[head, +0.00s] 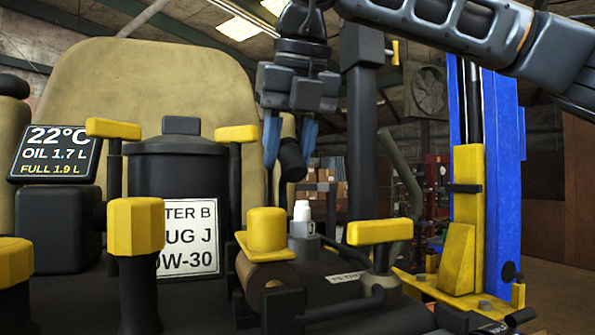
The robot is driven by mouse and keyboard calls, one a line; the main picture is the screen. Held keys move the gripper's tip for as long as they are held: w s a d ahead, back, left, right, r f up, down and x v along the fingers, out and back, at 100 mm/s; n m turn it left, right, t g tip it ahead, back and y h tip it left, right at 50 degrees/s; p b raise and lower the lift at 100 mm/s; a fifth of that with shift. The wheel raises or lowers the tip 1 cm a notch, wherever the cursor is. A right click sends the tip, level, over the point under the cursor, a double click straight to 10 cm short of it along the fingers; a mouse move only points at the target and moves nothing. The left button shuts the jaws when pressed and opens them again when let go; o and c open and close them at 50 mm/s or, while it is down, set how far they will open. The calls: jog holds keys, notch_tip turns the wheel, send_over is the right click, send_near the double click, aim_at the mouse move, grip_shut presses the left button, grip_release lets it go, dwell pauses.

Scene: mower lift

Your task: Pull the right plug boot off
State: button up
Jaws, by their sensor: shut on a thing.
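My gripper (289,142) hangs down at the upper middle of the head view, its blue fingers shut on a black plug boot (292,162). The boot is tilted, with its lower end hanging free in the air. Below it and slightly right, a white spark plug tip (302,211) stands bare on a grey block (304,242). The boot and the plug are clearly apart. The inside of the boot is hidden.
A yellow cap (266,230) and a yellow T-handle (380,232) flank the plug. A black canister (178,180), a label card (187,237) and a display (55,153) stand left. A blue lift post (501,170) rises right. A tan seat back (150,85) is behind.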

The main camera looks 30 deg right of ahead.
jog(key=shift+w+d+p, duration=0.15)
jog(key=shift+w, duration=0.65)
jog(key=shift+w+d+p, duration=0.15)
jog(key=shift+w, duration=0.6)
jog(key=shift+w+d+f, duration=0.15)
jog(key=shift+w, duration=0.5)
jog(key=shift+w+d+f, duration=0.15)
jog(key=shift+w, duration=0.5)
jog(key=o, duration=0.5)
jog(key=shift+o, duration=0.9)
jog(key=shift+r, duration=0.15)
notch_tip(320, 180, up, 7)
jog(key=p, duration=0.3)
jog(key=shift+p, duration=0.35)
